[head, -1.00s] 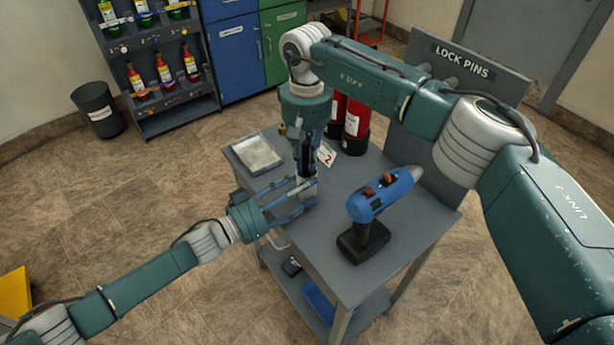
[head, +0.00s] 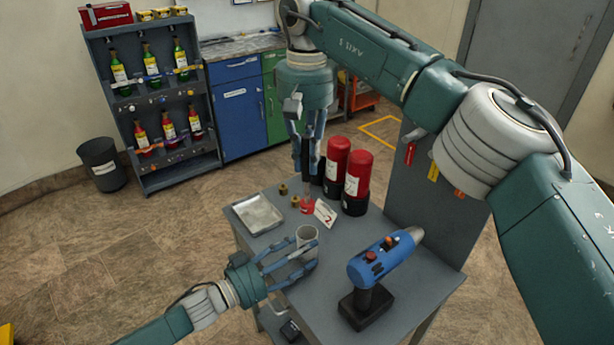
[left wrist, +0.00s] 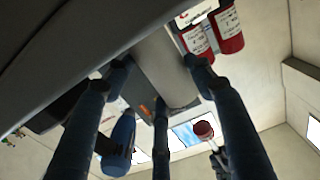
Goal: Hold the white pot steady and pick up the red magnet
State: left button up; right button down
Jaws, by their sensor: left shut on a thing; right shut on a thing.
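The white pot (head: 307,236) stands upright near the left edge of the grey table. My left gripper (head: 300,262) is shut around its side. In the left wrist view the pot (left wrist: 160,62) lies between the fingers. My right gripper (head: 308,170) is raised above the table, behind the pot and clear of it. In the left wrist view a small red piece, which looks like the red magnet (left wrist: 204,129), sits at the tips of that gripper. In the head view I cannot make the magnet out between the dark fingers.
A blue drill-like tool (head: 378,262) stands right of the pot on the table (head: 415,300). A metal tray (head: 258,214), small brass pieces (head: 295,201), a numbered card (head: 325,213) and red cylinders (head: 357,180) lie or stand behind. A dark panel (head: 415,185) edges the table's right.

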pick_arm(q)
jog(key=shift+f, duration=0.1)
jog(key=o, duration=1.2)
jog(key=shift+s, duration=0.1)
